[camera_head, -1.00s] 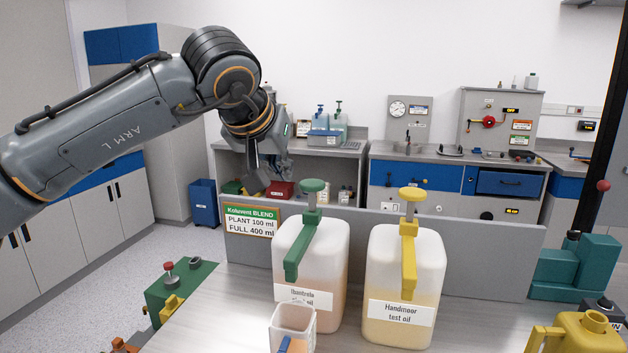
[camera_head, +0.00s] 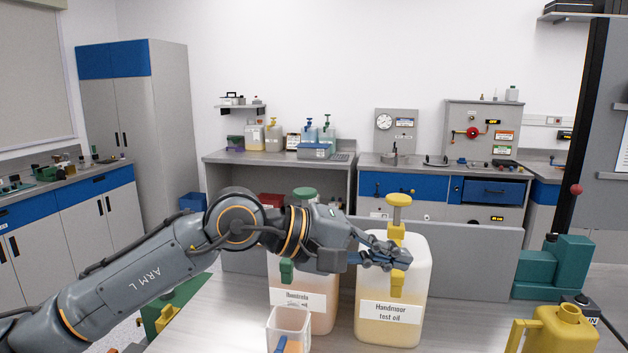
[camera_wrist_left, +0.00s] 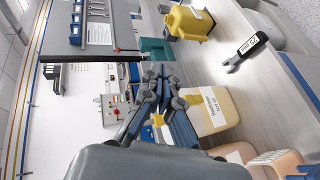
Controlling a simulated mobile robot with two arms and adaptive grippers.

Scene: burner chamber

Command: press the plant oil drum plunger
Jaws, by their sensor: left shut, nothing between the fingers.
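A drum with a green pump (camera_head: 305,194) stands on the bench, holding pinkish liquid. Its label (camera_head: 300,301) is only partly readable and ends in "oil". To its right stands a second drum (camera_head: 388,329) with a yellow pump plunger (camera_head: 399,201), labelled "Handmoor test oil". My left gripper (camera_head: 404,257) is shut and empty, in front of the yellow pump's spout in the head view and below its knob. My left arm hides much of the green pump and its drum's upper part. The shut fingers also show in the left wrist view (camera_wrist_left: 160,74). My right gripper is out of view.
An open clear container (camera_head: 290,320) stands in front of the green-pump drum. A grey partition (camera_head: 470,260) runs behind the drums. A yellow can (camera_head: 565,330) and a teal block device (camera_head: 553,268) stand at the right. Bare bench lies between the drums and the can.

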